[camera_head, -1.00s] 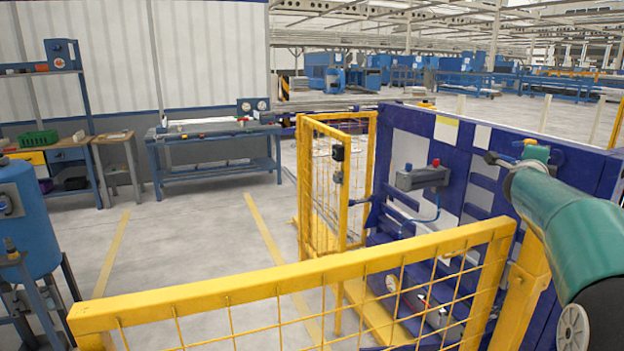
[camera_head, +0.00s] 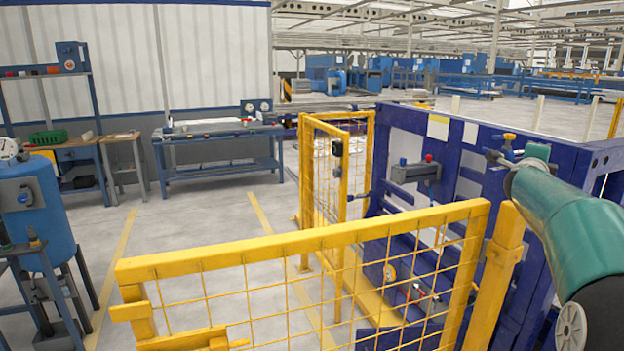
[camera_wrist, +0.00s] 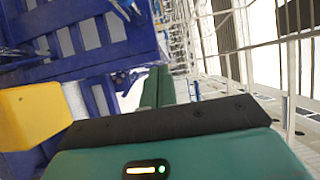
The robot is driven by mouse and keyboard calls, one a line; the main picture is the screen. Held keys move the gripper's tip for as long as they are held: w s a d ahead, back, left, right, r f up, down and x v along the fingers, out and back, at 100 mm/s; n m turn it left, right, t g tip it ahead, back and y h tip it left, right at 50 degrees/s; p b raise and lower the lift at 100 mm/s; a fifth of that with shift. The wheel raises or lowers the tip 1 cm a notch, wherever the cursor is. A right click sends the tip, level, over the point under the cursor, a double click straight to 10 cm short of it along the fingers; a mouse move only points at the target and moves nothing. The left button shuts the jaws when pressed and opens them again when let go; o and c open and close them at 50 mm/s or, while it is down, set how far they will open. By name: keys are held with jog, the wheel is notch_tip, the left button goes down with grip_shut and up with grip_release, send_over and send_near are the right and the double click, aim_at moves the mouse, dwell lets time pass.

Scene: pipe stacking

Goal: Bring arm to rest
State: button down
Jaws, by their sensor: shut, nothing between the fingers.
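My arm (camera_head: 575,225), with teal covers, reaches in from the right edge of the head view, in front of a blue panel. Its far end points away to the upper left, and the fingers cannot be made out there. In the wrist view my gripper (camera_wrist: 158,75) shows as two teal fingers side by side, shut with nothing between them. The teal gripper body (camera_wrist: 150,155) with a small lit indicator fills the bottom of that view.
A yellow mesh barrier (camera_head: 300,243) stands close in front. The blue panel (camera_head: 590,180) with mounted devices is at right, near my arm. A blue tank (camera_head: 38,210) stands at left, and a workbench (camera_head: 215,150) at the back. Floor between is clear.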

jog(key=s+a+n+t+y, duration=0.25)
jog(key=a+n+y, duration=0.55)
jog(key=a, duration=1)
jog(key=s+a+f+n+g+y, duration=0.3)
jog(key=s+a+f+n, duration=0.2)
jog(key=s+a+n, duration=0.45)
jog(key=s+a+f+n+g, duration=0.3)
jog(key=s+f, duration=0.6)
jog(key=s, duration=0.4)
jog(key=s+a+f+n+g, duration=0.4)
jog(key=s+f, duration=0.5)
jog(key=s, duration=0.5)
jog(key=a+n, duration=0.1)
jog(key=a, duration=0.1)
jog(key=shift+s+a+f+n+y, duration=0.3)
jog(key=shift+a+f+n+y, duration=0.05)
jog(key=shift+a+y, duration=0.05)
jog(key=shift+g, duration=0.25)
